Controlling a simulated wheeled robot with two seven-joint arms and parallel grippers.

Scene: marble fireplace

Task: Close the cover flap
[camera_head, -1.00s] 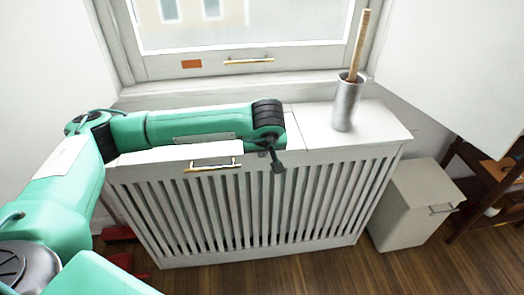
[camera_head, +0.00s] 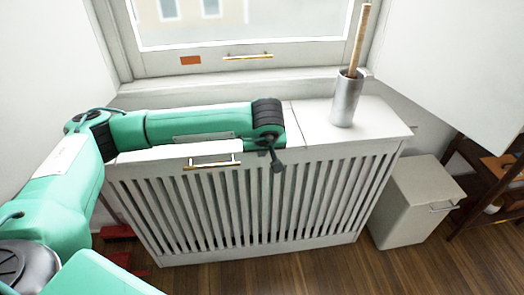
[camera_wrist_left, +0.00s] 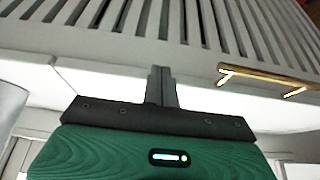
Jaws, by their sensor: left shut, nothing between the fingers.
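The cover flap (camera_head: 160,157) is the white left part of the radiator cover's top, with a brass handle (camera_head: 213,162) on its front edge. It looks low, about level with the slatted front, but my arm hides much of it, so I cannot tell whether it lies fully flat. My left gripper (camera_head: 277,162) is shut and empty, pointing down near the flap's right end, to the right of the handle. In the left wrist view the closed fingers (camera_wrist_left: 161,75) overlap the white front rail, with the handle (camera_wrist_left: 265,80) to their right. I cannot tell whether they touch. My right gripper is out of view.
A metal holder (camera_head: 347,100) with a wooden-handled tool stands on the fixed right part of the top. A window with a brass handle (camera_head: 247,57) is behind. A grey bin (camera_head: 412,205) stands right of the cover. Red items (camera_head: 118,232) lie on the floor at left.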

